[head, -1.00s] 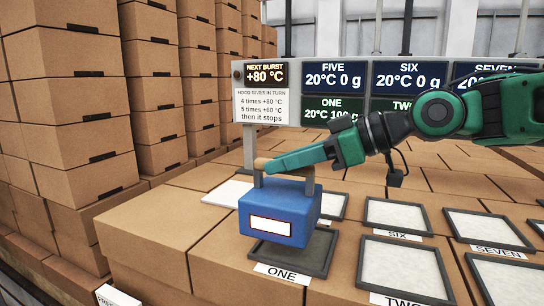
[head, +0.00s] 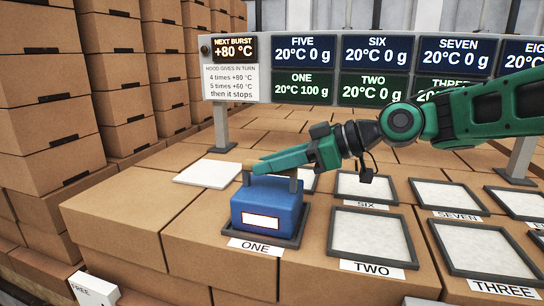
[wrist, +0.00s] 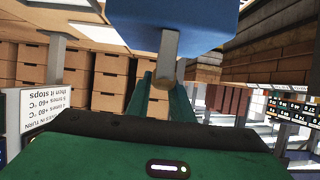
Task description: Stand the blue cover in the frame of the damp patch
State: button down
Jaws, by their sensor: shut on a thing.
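The blue cover (head: 266,205), a box with a white label and a grey handle, is upright over the dark frame labelled ONE (head: 298,240) in the head view. The frame's rim shows around its right and front sides; I cannot tell whether the cover touches down. My gripper (head: 268,168) is shut on the cover's handle. The wrist view shows the cover (wrist: 155,18) at the top, close to my gripper. The board (head: 390,70) reads 100 g for ONE and 0 g for TWO, FIVE, SIX and SEVEN.
Frames TWO (head: 370,210), SIX and SEVEN (head: 447,181) hold pale patches to the right. A white sheet (head: 208,173) lies at the left. Tall carton stacks (head: 50,70) stand at the far left. The board's post (head: 221,128) stands behind the cover.

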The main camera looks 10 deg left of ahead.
dwell(0.3)
jog(key=c, duration=1.6)
grip_release()
jog(key=shift+o, duration=0.2)
jog(key=v, duration=1.2)
jog(key=shift+s, duration=0.1)
